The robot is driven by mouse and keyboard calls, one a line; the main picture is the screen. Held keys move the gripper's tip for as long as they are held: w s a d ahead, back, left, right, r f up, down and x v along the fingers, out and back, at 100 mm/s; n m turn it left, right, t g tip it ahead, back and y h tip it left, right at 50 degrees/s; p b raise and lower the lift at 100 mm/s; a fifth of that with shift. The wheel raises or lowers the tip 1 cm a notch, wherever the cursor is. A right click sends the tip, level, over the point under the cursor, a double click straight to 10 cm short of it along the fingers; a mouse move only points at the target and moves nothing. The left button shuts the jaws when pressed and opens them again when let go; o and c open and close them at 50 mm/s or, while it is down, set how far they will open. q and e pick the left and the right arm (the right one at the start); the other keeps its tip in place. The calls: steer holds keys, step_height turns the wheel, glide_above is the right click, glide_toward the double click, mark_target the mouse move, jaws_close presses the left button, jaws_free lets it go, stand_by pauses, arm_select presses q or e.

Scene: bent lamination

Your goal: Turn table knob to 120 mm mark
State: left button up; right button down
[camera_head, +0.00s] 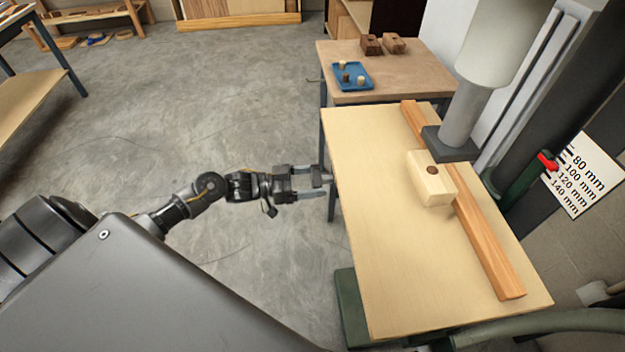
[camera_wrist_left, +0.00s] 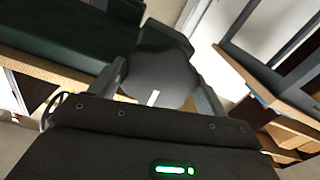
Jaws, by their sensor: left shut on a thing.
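My left gripper (camera_head: 322,182) is beside the left edge of the machine table (camera_head: 370,200). In the left wrist view its two fingers (camera_wrist_left: 160,88) are shut on a dark lobed knob (camera_wrist_left: 165,72) with a white mark. The scale plate (camera_head: 582,172) at the right reads 80, 100, 120 and 140 mm. A red pointer (camera_head: 547,161) stands at its left side, near the upper marks; I cannot tell its exact reading. My right gripper is not in view.
A pale wooden block (camera_head: 430,178) with a dark round spot sits against a long wooden fence (camera_head: 485,245) on the table. The grey press head (camera_head: 451,142) is just above and behind the block. A second table (camera_head: 415,85) holds a blue tray (camera_head: 352,86) and brown blocks (camera_head: 372,45).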

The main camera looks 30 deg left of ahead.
arm_select(q)
steer(key=shift+m, duration=0.4)
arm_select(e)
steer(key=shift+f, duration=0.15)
arm_select(q)
steer(key=m+b, duration=0.2)
steer(key=m, duration=0.2)
steer(key=shift+w+m, duration=0.1)
steer(key=shift+m, duration=0.7)
steer(key=shift+r+m+b, duration=0.1)
steer(key=shift+m+b, duration=0.4)
steer(key=shift+m, duration=0.1)
steer(key=shift+r+m, duration=0.1)
steer(key=shift+m, duration=0.2)
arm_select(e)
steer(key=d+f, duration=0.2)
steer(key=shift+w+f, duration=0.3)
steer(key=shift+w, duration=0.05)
